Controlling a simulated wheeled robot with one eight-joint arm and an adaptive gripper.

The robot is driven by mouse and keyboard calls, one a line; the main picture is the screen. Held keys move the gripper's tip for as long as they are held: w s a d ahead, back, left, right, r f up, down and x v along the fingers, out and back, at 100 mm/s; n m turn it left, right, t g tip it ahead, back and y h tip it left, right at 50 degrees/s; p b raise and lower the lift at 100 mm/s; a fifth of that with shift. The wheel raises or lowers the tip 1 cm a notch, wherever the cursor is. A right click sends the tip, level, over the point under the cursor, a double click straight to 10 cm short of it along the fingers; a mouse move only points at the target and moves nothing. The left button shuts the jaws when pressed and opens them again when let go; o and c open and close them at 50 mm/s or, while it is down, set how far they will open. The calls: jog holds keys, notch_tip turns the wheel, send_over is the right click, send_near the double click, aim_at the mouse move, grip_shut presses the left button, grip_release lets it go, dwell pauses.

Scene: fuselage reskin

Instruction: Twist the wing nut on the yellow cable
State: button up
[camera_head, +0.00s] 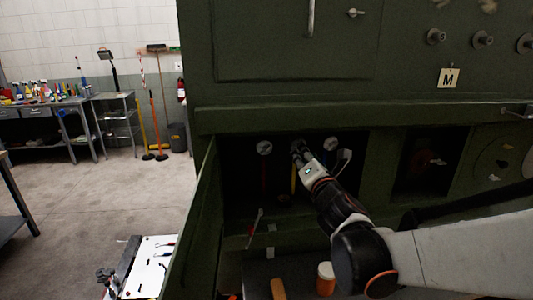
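The yellow cable (293,182) hangs down inside the dark open bay of the green panel. Its upper end is hidden behind my gripper. My gripper (298,146) reaches into the bay from the lower right, with its dark fingers at the top of the yellow cable. The wing nut on this cable cannot be made out. The fingers are small and dark, so I cannot tell whether they are open, shut or touching anything.
Pale round fittings sit left (264,148) and right (331,143) of my gripper. An open green door (195,225) bounds the bay on the left. Below are an orange jar with a white lid (326,279) and a white tool tray (150,265). Open floor lies left.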

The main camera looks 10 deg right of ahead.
jog(key=w, duration=0.4)
jog(key=shift+w, duration=0.2)
grip_shut()
